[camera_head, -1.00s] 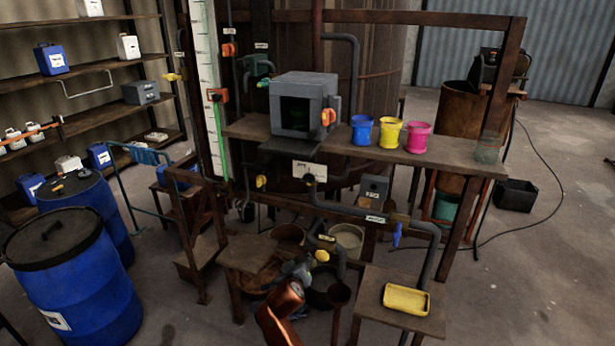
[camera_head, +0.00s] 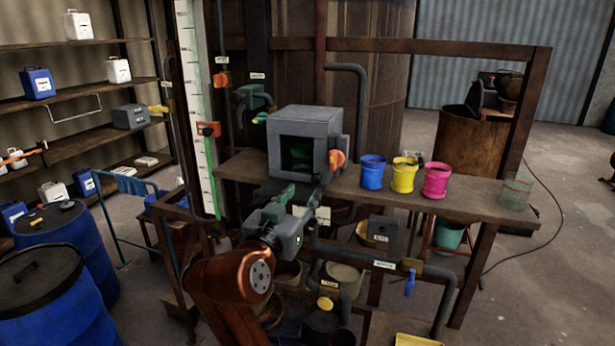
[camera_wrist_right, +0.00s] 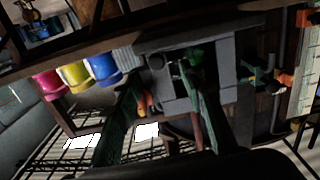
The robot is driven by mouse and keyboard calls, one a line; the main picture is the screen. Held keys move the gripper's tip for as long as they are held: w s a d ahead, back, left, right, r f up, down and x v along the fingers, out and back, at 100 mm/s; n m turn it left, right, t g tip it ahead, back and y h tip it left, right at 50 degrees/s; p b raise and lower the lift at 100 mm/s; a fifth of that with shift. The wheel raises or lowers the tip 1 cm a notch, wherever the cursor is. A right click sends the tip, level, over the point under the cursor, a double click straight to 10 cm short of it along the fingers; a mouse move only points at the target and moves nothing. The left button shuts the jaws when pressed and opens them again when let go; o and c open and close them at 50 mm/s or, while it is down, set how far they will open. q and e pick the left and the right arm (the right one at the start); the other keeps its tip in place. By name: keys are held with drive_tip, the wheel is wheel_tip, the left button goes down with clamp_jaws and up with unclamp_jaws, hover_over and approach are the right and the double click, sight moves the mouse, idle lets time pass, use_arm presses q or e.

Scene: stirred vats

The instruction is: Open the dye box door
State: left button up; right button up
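The grey dye box (camera_head: 307,118) stands on the wooden bench. Its front shows a dark square pane or opening with green inside; I cannot tell whether the door is shut. An orange knob (camera_head: 337,158) is at the front's right edge. My right gripper (camera_head: 302,190) is open and empty, just in front of and below the box front, its fingers pointing at it. In the right wrist view the box (camera_wrist_right: 226,62) appears turned, beyond the open fingers (camera_wrist_right: 165,80). The knob (camera_wrist_right: 144,103) shows close beside the left finger there; contact is unclear.
Blue (camera_head: 372,173), yellow (camera_head: 404,176) and pink (camera_head: 435,181) pots stand on the bench (camera_head: 475,190) right of the box, with a glass (camera_head: 514,195) at its end. Pipes and valves run below. Blue barrels (camera_head: 50,300) stand at left.

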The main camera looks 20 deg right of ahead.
sight(316, 179)
drive_tip(key=p+x, duration=0.1)
drive_tip(key=x, duration=0.4)
drive_tip(key=shift+w+d+r, duration=0.1)
drive_tip(key=shift+d+r, duration=0.05)
drive_tip(key=shift+d, duration=0.25)
drive_tip(key=shift+w+d, duration=0.2)
drive_tip(key=shift+w, duration=0.15)
drive_tip(key=shift+d, duration=0.15)
drive_tip(key=shift+w, duration=0.15)
drive_tip(key=c, duration=0.6)
drive_tip(key=shift+c, duration=1.4)
clamp_jaws()
use_arm(q)
drive_tip(key=s, duration=0.1)
drive_tip(key=s+r, duration=0.1)
drive_tip(key=s, duration=0.1)
drive_tip(key=shift+s+r, duration=0.15)
drive_tip(key=shift+s, duration=0.1)
